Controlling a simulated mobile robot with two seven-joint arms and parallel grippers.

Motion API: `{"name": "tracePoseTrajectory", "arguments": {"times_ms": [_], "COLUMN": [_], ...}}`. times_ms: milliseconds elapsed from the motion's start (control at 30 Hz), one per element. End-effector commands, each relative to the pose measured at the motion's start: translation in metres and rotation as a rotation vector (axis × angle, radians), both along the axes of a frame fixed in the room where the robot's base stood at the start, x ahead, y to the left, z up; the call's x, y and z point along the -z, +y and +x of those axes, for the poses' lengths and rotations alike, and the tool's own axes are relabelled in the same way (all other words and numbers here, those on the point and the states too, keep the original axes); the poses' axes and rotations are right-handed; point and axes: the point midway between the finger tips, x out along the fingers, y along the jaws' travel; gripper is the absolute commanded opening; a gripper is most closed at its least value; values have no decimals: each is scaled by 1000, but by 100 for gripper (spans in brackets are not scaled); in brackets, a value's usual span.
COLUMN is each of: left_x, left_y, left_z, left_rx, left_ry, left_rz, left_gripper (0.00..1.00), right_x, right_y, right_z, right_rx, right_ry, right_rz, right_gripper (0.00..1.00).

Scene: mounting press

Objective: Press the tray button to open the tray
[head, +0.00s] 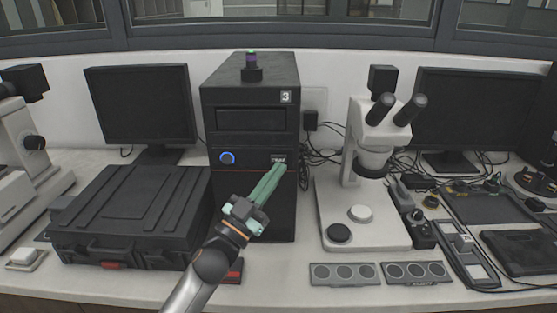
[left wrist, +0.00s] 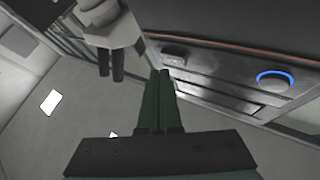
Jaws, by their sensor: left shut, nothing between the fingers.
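The black mounting press (head: 250,90), marked with a 3, stands on the bench in the middle of the head view. A small dark tray button (head: 278,158) with pale lettering is on the right of its front. A blue-ringed round button (head: 227,158) is on the left, also visible in the left wrist view (left wrist: 275,79). My left gripper (head: 281,169) is shut and empty, its green fingertips just below the tray button in the head view. In the left wrist view, the fingertips (left wrist: 160,74) are near the press front; contact cannot be told. My right gripper is not in view.
A black case (head: 130,215) lies left of the press. A white microscope (head: 365,220) stands to the right, with cables between. Monitors (head: 140,105) stand behind. A dark panel (head: 251,120) is on the upper press front.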

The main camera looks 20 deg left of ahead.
Motion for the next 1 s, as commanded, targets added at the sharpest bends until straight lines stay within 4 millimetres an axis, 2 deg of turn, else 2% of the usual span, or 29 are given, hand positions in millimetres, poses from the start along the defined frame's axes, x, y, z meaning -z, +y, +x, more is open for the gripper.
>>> {"name": "tracePoseTrajectory", "arguments": {"times_ms": [1000], "left_x": [0], "left_y": [2], "left_z": [8], "left_rx": [0], "left_ry": [0], "left_rz": [0], "left_gripper": [0], "right_x": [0], "right_y": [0], "right_z": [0], "right_rx": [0], "right_ry": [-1], "right_rz": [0], "right_gripper": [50]}}
